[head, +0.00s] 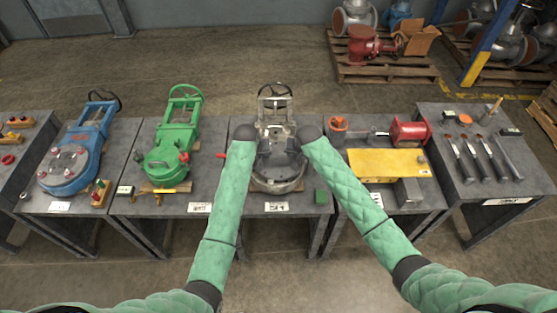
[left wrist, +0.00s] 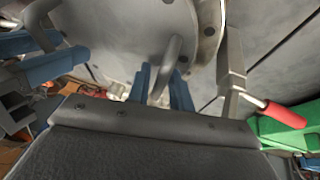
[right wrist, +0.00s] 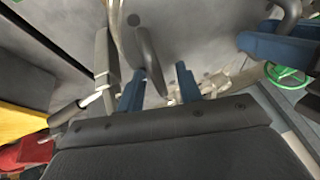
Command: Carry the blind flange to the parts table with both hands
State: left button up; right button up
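The blind flange (head: 278,166) is a round grey disc at the front of a grey valve body (head: 274,103) on the middle table (head: 243,197). Its flat face (left wrist: 125,35) fills the upper left wrist view and also shows in the right wrist view (right wrist: 200,30). My left gripper (left wrist: 160,75) has its blue fingers on either side of a bent bar handle on the flange; whether they press on it is unclear. My right gripper (right wrist: 161,72) straddles the other handle (right wrist: 150,55), with a gap beside one finger. No label tells me which table is the parts table.
A green valve (head: 170,150) and a blue valve (head: 75,160) stand on tables to the left. To the right are a yellow block (head: 385,163), a red cylinder (head: 410,131) and a tool table (head: 455,190).

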pick_arm(q)
jog(key=shift+c, duration=0.4)
pick_arm(e)
jog(key=shift+c, duration=0.4)
pick_arm(q)
grip_shut()
pick_arm(e)
jog(key=c, duration=0.4)
grip_shut()
pick_arm(q)
jog(key=shift+w+r, duration=0.1)
jog(key=shift+r, duration=0.05)
pick_arm(e)
jog(key=shift+w+r, duration=0.1)
jog(key=shift+r, duration=0.1)
